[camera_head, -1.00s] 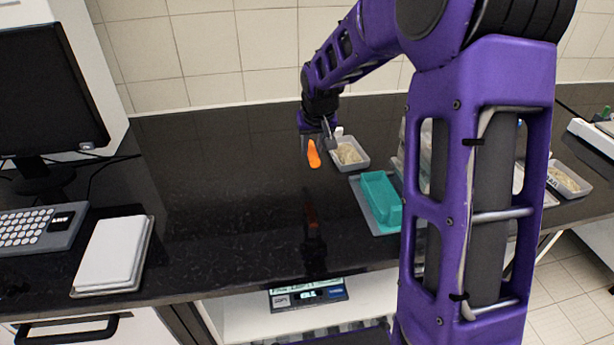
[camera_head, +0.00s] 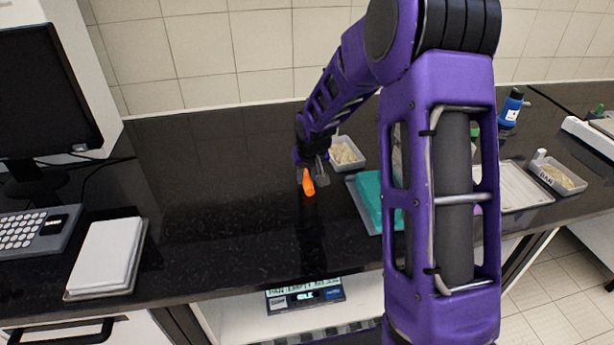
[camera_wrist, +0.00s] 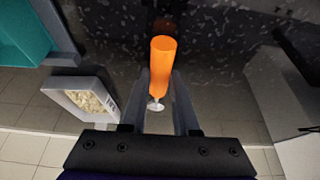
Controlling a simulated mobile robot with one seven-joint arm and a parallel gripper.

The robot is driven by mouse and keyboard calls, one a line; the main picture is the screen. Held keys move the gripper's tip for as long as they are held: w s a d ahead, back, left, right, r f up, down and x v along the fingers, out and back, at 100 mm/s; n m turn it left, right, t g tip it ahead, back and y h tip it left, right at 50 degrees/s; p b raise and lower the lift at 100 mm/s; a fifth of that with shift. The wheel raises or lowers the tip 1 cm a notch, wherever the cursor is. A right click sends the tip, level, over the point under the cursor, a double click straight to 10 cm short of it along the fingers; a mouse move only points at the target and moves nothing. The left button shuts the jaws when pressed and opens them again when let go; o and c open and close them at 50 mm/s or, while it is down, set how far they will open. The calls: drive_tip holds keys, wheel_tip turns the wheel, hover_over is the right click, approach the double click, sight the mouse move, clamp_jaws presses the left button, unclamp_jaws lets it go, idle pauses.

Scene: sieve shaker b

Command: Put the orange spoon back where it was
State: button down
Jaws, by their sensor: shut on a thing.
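The orange spoon (camera_head: 308,186) is in my gripper (camera_head: 311,178), above the dark bench. In the wrist view the orange handle (camera_wrist: 163,58) points away between the two fingers of my gripper (camera_wrist: 160,90), and a small pale metal end shows nearer the palm. My gripper is shut on the spoon. The teal holder (camera_head: 370,194) stands on a grey tray to the right of the spoon, partly hidden by my arm. It also shows at the upper left of the wrist view (camera_wrist: 22,32).
A tray of pale grains (camera_head: 346,154) stands behind the teal holder. Another grain tray (camera_head: 560,178) and a blue-capped bottle (camera_head: 511,106) are at the right. A white pad (camera_head: 106,256), keyboard (camera_head: 38,230) and monitor (camera_head: 45,95) are at the left. The bench middle is clear.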

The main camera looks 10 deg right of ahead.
drive_tip(key=shift+f, duration=0.2)
drive_tip(key=c, duration=0.7)
unclamp_jaws()
drive_tip(key=shift+o, duration=0.2)
drive_tip(key=shift+r, duration=0.15)
drive_tip(key=shift+r, duration=0.25)
drive_tip(key=p+v, duration=0.1)
drive_tip(key=v, duration=1)
drive_tip(key=shift+s+r, duration=0.2)
drive_tip(key=shift+r, duration=0.1)
drive_tip(key=shift+a, duration=0.1)
